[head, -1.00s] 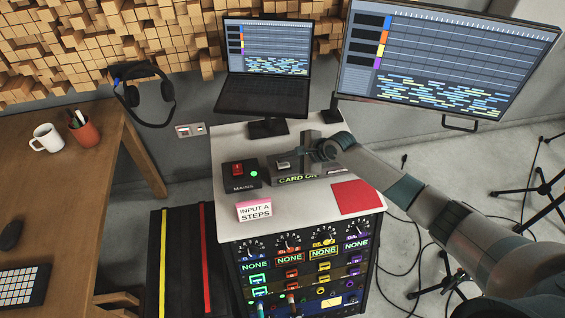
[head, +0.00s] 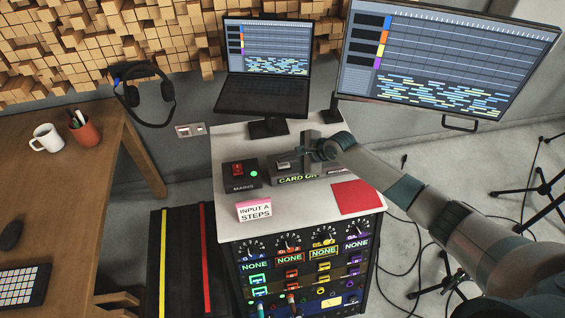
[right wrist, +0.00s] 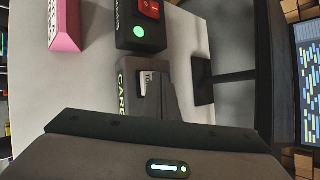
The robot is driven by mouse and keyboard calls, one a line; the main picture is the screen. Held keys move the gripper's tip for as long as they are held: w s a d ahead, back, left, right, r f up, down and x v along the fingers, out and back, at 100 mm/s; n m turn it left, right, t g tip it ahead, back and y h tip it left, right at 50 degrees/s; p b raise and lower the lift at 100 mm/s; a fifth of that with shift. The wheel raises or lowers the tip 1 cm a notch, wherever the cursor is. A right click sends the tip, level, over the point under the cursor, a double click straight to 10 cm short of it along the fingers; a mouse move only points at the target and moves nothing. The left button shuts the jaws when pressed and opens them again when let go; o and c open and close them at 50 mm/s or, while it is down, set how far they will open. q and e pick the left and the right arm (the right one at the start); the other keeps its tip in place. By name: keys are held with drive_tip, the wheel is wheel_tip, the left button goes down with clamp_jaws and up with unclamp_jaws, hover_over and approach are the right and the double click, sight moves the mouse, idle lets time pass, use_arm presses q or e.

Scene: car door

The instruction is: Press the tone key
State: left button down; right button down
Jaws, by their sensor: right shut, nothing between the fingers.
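The card box (head: 328,172) is a dark unit on top of the rack, with a lit green label starting "CARD" (head: 297,180) on its front. A small pale key (head: 284,165) is on its top; in the right wrist view this key (right wrist: 146,82) shows part of a printed label, apparently starting "T". My right gripper (head: 300,156) is shut and empty, its fingertips over the box right beside the key. The fingers (right wrist: 162,92) partly cover the key, so I cannot tell whether they touch it or whether it is down. My left gripper is not in view.
Left of the box is a MAINS unit (head: 240,175) with a red switch and a lit green lamp. An "INPUT A STEPS" card (head: 254,211) and a red pad (head: 357,197) lie in front. A laptop (head: 264,75) and a large monitor (head: 445,60) stand behind.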

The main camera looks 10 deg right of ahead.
sight(287, 165)
drive_tip(key=shift+f, duration=0.15)
drive_tip(key=shift+f, duration=0.3)
idle(0.3)
drive_tip(key=shift+r+p, duration=0.45)
drive_tip(key=shift+p, duration=0.5)
drive_tip(key=shift+r, duration=0.1)
wheel_tip(287, 165, up, 6)
drive_tip(key=p, duration=0.7)
idle(1.5)
